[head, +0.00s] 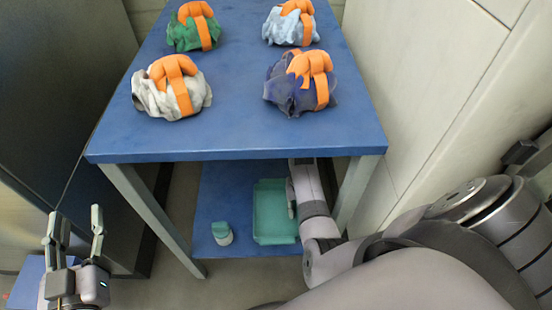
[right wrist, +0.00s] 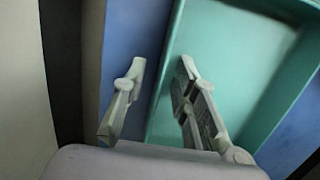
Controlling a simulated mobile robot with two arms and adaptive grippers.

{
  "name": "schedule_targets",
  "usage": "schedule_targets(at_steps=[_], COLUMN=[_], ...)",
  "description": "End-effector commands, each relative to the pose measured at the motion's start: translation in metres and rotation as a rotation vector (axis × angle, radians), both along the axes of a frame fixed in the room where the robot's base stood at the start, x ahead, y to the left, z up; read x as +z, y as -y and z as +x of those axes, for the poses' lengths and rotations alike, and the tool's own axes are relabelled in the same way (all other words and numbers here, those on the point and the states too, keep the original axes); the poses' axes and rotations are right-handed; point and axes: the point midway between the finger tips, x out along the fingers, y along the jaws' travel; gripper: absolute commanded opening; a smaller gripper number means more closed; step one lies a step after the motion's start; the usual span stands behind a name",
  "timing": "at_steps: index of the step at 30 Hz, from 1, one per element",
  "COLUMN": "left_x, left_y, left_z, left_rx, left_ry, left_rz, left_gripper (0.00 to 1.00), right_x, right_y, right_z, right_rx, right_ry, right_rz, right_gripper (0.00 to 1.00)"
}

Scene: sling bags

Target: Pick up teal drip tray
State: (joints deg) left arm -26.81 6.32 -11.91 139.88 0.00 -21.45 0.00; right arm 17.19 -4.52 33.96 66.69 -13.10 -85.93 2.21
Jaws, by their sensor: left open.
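The teal drip tray (head: 268,212) lies on the blue lower shelf of the table, and it fills much of the right wrist view (right wrist: 225,45). My right arm reaches down to the tray's right side in the head view. My right gripper (right wrist: 161,65) is open, with one finger outside the tray wall and the other over its inside. The wall lies between the fingers, with a gap visible. Whether either finger touches it I cannot tell. My left gripper (head: 74,222) is open and empty at the lower left, away from the table.
A small white jar with a teal lid (head: 222,233) stands left of the tray on the lower shelf (head: 215,190). The blue tabletop (head: 235,140) overhangs the shelf and carries several cloth bundles with orange straps. Table legs flank the shelf; a pale wall stands at right.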

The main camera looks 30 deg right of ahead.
Motion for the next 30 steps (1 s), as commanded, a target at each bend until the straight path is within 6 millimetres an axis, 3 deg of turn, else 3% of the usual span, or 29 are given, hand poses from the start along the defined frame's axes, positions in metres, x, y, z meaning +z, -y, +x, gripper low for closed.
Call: schedule_targets(at_steps=[3, 15, 30], left_x=[0.0000, -0.0002, 0.0000], left_y=[0.0000, 0.0001, 0.0001], left_z=[0.0000, 0.0000, 0.0000], left_rx=[0.000, 0.000, 0.000], left_ry=[-0.001, -0.003, -0.002], left_rz=[0.000, 0.001, 0.000], left_gripper=[0.43, 0.43, 0.43], right_x=[0.0001, 0.0002, 0.0007], right_y=[-0.0001, 0.0000, 0.0001], right_z=[-0.0002, -0.0001, 0.0004], right_rx=[0.000, 0.000, 0.000], right_ry=[0.000, 0.000, 0.001], right_rz=[0.000, 0.000, -0.001], right_gripper=[0.26, 0.00, 0.00])
